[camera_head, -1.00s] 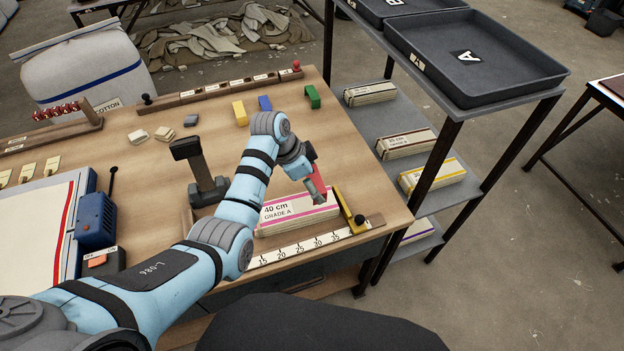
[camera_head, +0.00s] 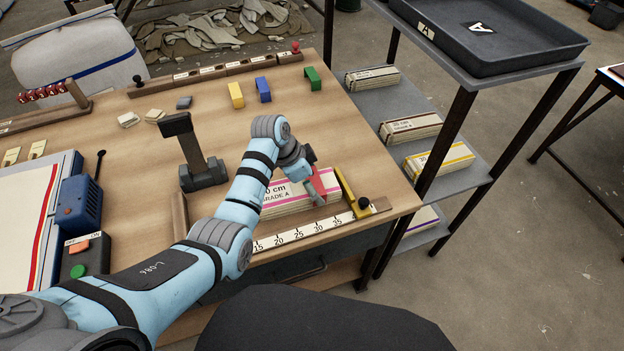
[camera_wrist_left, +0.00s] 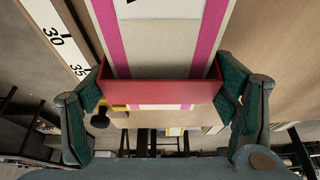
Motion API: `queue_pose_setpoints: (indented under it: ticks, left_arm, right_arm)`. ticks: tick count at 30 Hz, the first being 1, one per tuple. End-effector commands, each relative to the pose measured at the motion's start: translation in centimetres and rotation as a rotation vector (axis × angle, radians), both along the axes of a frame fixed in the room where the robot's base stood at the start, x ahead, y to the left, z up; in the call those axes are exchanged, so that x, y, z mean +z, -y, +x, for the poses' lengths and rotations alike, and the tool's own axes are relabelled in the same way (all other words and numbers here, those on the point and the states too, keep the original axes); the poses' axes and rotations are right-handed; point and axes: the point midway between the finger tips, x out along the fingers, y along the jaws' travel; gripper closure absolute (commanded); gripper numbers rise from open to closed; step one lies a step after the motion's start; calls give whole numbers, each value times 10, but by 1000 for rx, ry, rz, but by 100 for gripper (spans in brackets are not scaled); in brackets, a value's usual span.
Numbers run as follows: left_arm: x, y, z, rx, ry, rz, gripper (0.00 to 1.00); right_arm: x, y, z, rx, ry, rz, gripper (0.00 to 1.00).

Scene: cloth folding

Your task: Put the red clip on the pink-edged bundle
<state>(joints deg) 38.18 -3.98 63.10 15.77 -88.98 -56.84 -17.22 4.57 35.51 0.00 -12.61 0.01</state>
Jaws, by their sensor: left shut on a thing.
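The pink-edged bundle (camera_head: 285,201), labelled Grade A, lies on the table behind the ruler strip and against a yellow stop (camera_head: 346,188). My left gripper (camera_head: 314,197) is shut on the red clip (camera_head: 325,184) at the bundle's right end. In the left wrist view my left gripper (camera_wrist_left: 160,92) has its green-padded fingers on both ends of the red clip (camera_wrist_left: 160,90), which spans the bundle's width (camera_wrist_left: 160,45). Pink edges show on both sides of the clip. I cannot tell whether it is fully seated. My right gripper is not in view.
Yellow, blue and green clips (camera_head: 263,89) stand at the back of the table. A dark upright tool (camera_head: 200,165) stands left of my arm. A shelf (camera_head: 395,105) with other bundles and a dark tray (camera_head: 485,30) is to the right.

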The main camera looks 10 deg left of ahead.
Motion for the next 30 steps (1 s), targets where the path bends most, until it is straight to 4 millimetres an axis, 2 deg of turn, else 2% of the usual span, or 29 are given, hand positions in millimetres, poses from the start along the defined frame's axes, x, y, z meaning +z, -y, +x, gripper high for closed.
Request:
queue_pose_setpoints:
  ticks: [10,11,14,25,28,30]
  left_arm:
    - [-4,0,0,0,0,0,29]
    - [-4,0,0,0,0,0,16]
    - [-4,0,0,0,0,0,0]
    - [-3,-1,0,0,1,0,0]
    - [8,-5,-1,0,3,1,0]
    - [22,-10,-4,1,4,1,0]
  right_arm:
    - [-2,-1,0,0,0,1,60]
    - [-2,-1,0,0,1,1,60]
    - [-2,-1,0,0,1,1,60]
    - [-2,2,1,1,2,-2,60]
    - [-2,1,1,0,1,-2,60]
    - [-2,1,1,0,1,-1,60]
